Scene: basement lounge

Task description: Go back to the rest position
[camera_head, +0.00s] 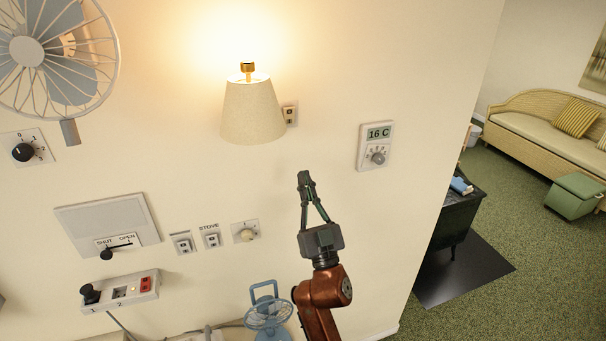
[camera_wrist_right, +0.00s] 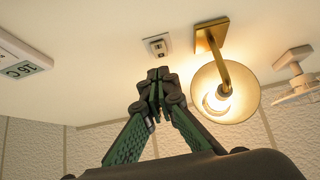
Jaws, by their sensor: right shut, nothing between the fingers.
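My right gripper (camera_head: 304,178) is raised in front of the cream wall, below the lit wall lamp (camera_head: 252,112) and left of the thermostat (camera_head: 376,146), which reads 16 C. Its fingers are shut with nothing between them. In the right wrist view the shut fingertips (camera_wrist_right: 158,80) show below a small wall switch (camera_wrist_right: 157,45), with a gap that I cannot judge. The lamp (camera_wrist_right: 222,90) is right of them there and glows. My left gripper is not in view.
A wall fan (camera_head: 60,55) is at upper left. A vent (camera_head: 105,222) with a lever, several small switches and a control box (camera_head: 120,292) are on the wall. A small blue fan (camera_head: 268,312) stands low beside my right arm. Carpet, a black stove (camera_head: 455,215) and a sofa (camera_head: 545,125) lie right.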

